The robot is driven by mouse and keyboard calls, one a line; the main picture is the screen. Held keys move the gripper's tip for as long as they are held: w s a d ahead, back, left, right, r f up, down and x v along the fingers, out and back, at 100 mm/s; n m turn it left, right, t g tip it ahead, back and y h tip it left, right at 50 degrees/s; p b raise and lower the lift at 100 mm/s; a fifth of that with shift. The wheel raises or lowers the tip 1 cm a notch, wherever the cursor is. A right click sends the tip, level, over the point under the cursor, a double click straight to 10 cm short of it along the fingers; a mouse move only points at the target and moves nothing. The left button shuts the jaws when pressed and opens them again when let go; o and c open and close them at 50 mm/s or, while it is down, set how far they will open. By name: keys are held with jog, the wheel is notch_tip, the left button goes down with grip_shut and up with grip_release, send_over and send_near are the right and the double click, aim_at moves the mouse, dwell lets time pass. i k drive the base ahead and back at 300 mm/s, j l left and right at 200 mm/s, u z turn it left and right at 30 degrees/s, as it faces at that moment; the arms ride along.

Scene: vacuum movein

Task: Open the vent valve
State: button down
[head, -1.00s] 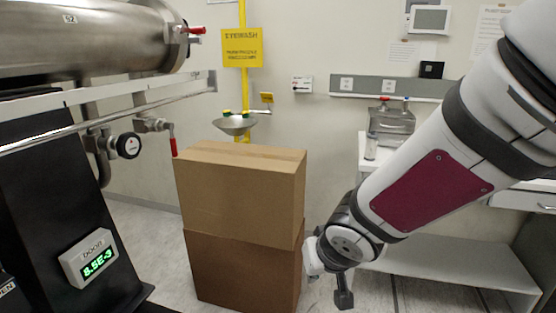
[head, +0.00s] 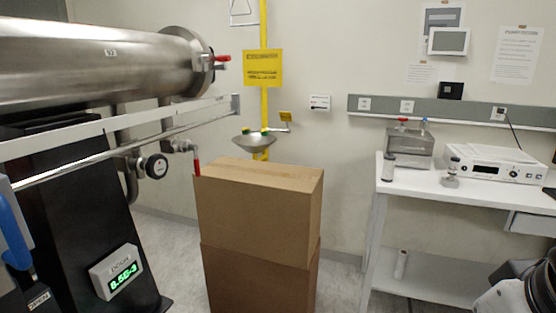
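A small valve (head: 178,146) with a red lever sits on the pipe under the steel chamber, beside a round black gauge (head: 156,166). Its red lever (head: 196,163) hangs down, its lower end close to the top left edge of the upper cardboard box in the picture. I cannot tell from a label whether this is the vent valve. Another red handle (head: 222,58) sticks out at the chamber's end flange. Only a grey and black part of my arm shows in the bottom right corner; my gripper is out of view.
Two stacked cardboard boxes (head: 258,210) stand on the floor in front of the valve's right side. A display box (head: 117,271) is on the black stand. A white bench (head: 420,185) with instruments is at right. A rail (head: 120,123) runs along the chamber.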

aim_at(193, 148)
jog(key=i+l+u, duration=0.75)
jog(key=k+j, duration=0.1)
